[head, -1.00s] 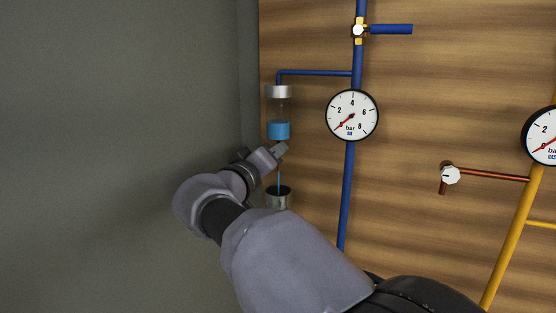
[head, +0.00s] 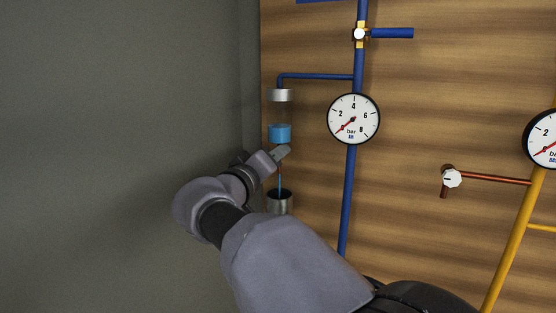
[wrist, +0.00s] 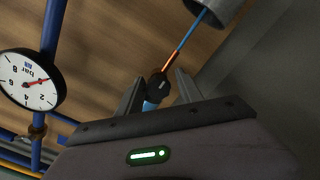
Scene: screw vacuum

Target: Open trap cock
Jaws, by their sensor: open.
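The trap is a clear vessel (head: 280,110) with a metal cap and blue liquid (head: 280,134) in its lower part. Below it, a thin blue stream runs down into a metal cup (head: 279,203). My gripper (head: 280,153) is just under the vessel and hides the cock in the head view. In the wrist view the trap cock (wrist: 158,86), with a dark knob, lies between the two open fingers of my gripper (wrist: 160,78). I cannot tell whether they touch it. A copper outlet (wrist: 171,63) leads from it, and the blue stream (wrist: 190,33) leaves that toward the cup (wrist: 214,8).
A blue pipe (head: 347,200) carries a gauge (head: 353,118) and a blue-handled valve (head: 360,34) to the right. A grey wall (head: 110,120) is close on the left.

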